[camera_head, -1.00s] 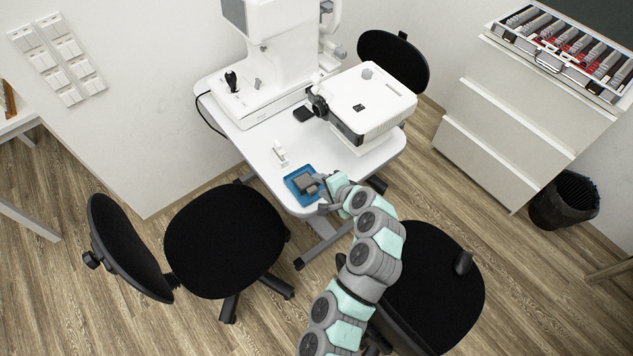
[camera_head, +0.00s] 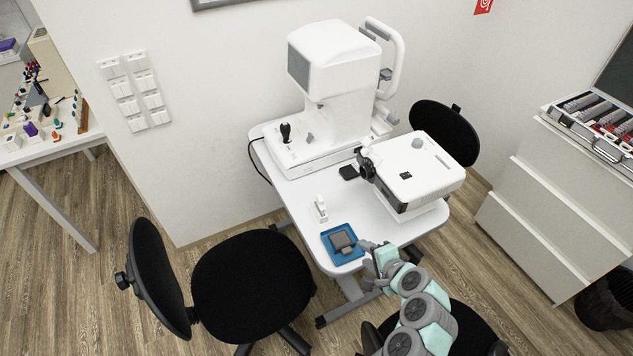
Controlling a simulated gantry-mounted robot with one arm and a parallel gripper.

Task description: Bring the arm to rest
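My gripper (camera_head: 366,265) is at the right edge of the blue tray (camera_head: 328,238), near the front end of the white table (camera_head: 290,205). Its two fingers look spread apart, with nothing visible between them. A small dark grey block-like object (camera_head: 342,243) lies in the tray, to the left of the fingers and apart from them. My grey and mint-green arm reaches in from the bottom right, over a black chair. I cannot tell how high the gripper is above the table.
A white eye-test machine (camera_head: 335,75) and a white boxy device (camera_head: 420,170) stand on the table. A small white item (camera_head: 321,208) lies behind the tray. Black chairs (camera_head: 252,285) crowd the front. A drawer cabinet (camera_head: 545,210) is right; a cluttered desk (camera_head: 60,150) is left.

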